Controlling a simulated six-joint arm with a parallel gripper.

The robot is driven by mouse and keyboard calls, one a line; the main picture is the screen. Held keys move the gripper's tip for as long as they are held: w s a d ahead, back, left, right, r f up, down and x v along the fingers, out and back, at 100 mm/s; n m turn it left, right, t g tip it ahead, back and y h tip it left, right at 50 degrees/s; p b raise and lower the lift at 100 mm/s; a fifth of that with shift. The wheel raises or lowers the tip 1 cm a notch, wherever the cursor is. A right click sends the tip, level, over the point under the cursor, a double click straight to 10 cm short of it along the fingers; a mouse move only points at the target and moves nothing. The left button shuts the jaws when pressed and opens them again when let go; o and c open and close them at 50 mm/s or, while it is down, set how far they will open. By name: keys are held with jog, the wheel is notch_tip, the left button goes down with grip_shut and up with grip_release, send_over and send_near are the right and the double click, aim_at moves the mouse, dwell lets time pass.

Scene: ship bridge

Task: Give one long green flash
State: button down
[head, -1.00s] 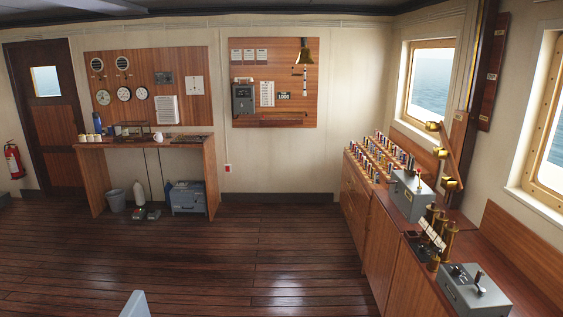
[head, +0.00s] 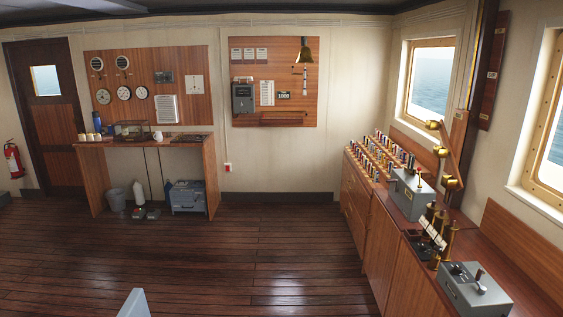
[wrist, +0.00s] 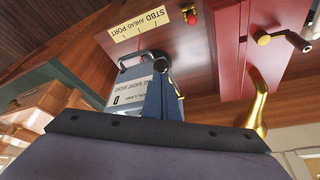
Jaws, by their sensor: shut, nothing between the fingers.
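A grey lamp box (wrist: 128,82) with a carrying handle shows in the wrist view. Its white label reads partly "LAMP" and "SHORT SHORT"; the rest is hidden or too small. My gripper (wrist: 160,82) is shut, with its blue fingers in front of the box and nothing visible between them. The fingers cover part of the box, and I cannot tell whether they touch it. No green light shows on the visible faces of the box. In the head view I cannot make out my gripper or clearly identify this box.
A "STBD AHEAD PORT" plate (wrist: 140,33), a red button (wrist: 192,15) and a red housing (wrist: 232,50) with a crank surround the box. In the head view, a grey control box (head: 475,290) stands on the right-hand console. The wooden floor (head: 270,245) is open.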

jog(key=shift+f, duration=0.4)
jog(key=shift+f+b, duration=1.6)
jog(key=shift+f, duration=0.15)
jog(key=shift+r, duration=0.15)
dwell(1.0)
jog(key=shift+r+p, duration=1.2)
jog(key=shift+r, duration=0.45)
notch_tip(320, 180, up, 7)
jog(key=p, duration=0.5)
